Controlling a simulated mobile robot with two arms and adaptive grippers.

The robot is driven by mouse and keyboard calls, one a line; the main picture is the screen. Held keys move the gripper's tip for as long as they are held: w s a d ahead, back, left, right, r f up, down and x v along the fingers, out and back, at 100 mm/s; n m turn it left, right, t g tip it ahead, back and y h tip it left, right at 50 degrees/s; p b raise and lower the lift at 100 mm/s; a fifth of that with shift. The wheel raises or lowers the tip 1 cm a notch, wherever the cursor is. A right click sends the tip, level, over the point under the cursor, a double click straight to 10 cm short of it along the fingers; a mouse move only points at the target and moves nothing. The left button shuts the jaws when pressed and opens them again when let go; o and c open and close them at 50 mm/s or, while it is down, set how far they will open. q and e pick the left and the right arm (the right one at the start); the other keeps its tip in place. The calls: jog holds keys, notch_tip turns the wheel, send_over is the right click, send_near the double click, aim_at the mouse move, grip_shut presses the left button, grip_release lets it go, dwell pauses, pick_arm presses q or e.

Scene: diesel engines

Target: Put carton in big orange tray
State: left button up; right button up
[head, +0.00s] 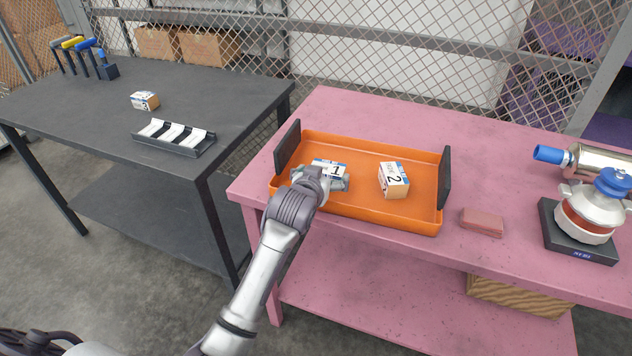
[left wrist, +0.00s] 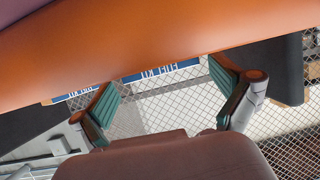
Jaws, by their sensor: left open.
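The big orange tray (head: 365,210) lies on the pink table, with dark end plates. Carton 1 (head: 333,167), white and blue on top, shows in its left part, partly hidden by my left gripper. Carton 2 (head: 393,180) sits in the tray's right part. A third carton (head: 145,100) stands on the black table. My left gripper (head: 322,181) is open at carton 1, its fingers to either side; contact cannot be told. In the left wrist view, a blue label (left wrist: 160,70) shows between the open fingers (left wrist: 168,92), below a broad orange surface.
A black holder with white parts (head: 173,137) and several blue and yellow tools (head: 88,58) are on the black table (head: 60,105). A red block (head: 481,222), a scale (head: 580,235) bearing a part, and a metal cylinder (head: 600,160) stand right of the tray.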

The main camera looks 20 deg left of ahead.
pick_arm(q)
jog(key=v, duration=0.8)
jog(key=s+a+f+m+g, duration=0.1)
jog(key=s+f+g, duration=0.55)
jog(key=s, duration=0.95)
jog(key=s+f+m+g, duration=0.1)
jog(key=s+f+g, duration=0.3)
jog(key=s+f, duration=1.05)
jog(key=f, duration=1)
jog(key=s+f, duration=0.2)
jog(key=f, duration=0.9)
jog(key=s+a+f+g, duration=0.2)
jog(key=s+a+f, duration=0.1)
jog(key=s+f, duration=1.4)
jog(key=shift+m, duration=0.4)
